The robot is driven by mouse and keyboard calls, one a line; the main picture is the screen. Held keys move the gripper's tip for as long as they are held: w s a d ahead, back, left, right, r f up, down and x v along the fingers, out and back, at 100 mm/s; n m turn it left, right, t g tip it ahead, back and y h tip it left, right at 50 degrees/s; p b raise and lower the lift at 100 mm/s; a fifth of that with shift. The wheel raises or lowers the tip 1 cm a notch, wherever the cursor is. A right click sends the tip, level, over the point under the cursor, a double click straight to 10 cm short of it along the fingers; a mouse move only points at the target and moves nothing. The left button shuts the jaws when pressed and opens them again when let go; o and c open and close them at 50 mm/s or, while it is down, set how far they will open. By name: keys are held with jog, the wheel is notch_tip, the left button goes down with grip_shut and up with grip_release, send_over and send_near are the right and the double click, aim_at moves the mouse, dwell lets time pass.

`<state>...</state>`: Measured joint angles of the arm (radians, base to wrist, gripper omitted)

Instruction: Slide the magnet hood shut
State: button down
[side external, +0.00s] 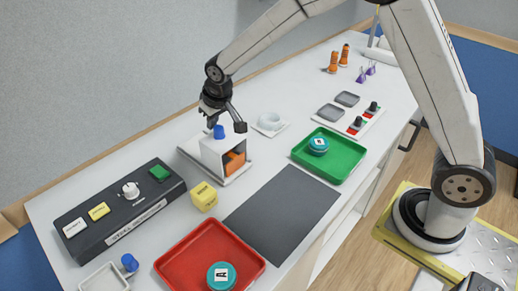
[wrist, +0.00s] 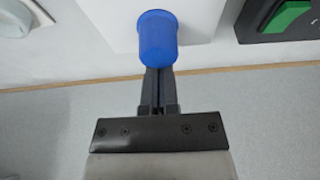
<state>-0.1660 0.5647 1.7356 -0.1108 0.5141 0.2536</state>
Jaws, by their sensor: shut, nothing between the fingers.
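The magnet hood (side external: 213,150) is a white box on a pale base plate (side external: 236,178), with a blue knob (side external: 219,131) on top. Its side facing the right is open and shows an orange block (side external: 235,160) inside. My gripper (side external: 211,122) is low over the hood, right beside the knob. In the wrist view the knob (wrist: 158,37) stands just beyond the fingertips of my gripper (wrist: 159,72). The fingers are shut with nothing between them. The knob hides the very tips, so I cannot tell whether they touch it.
A black control box (side external: 120,212) with a green switch stands to the left. A yellow cube (side external: 204,196) sits close in front of the base plate. A red tray (side external: 178,270), a dark mat (side external: 282,213) and a green tray (side external: 335,172) lie nearby.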

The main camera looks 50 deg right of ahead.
notch_tip(320, 180, up, 10)
jog(key=shift+s, duration=0.15)
dwell(0.8)
jog(key=shift+f, duration=0.1)
jog(key=s+d+f, duration=0.2)
jog(key=s+f, duration=0.1)
jog(key=s, duration=0.5)
jog(key=s+d+f, duration=0.3)
jog(key=s+f, duration=0.1)
jog(key=s, duration=0.3)
jog(key=s+d+f+g, duration=0.1)
jog(key=s+d+f, duration=0.1)
jog(key=s, duration=0.6)
jog(key=shift+s+d+f, duration=0.3)
jog(key=shift+d+f, duration=0.05)
jog(key=shift+f, duration=0.3)
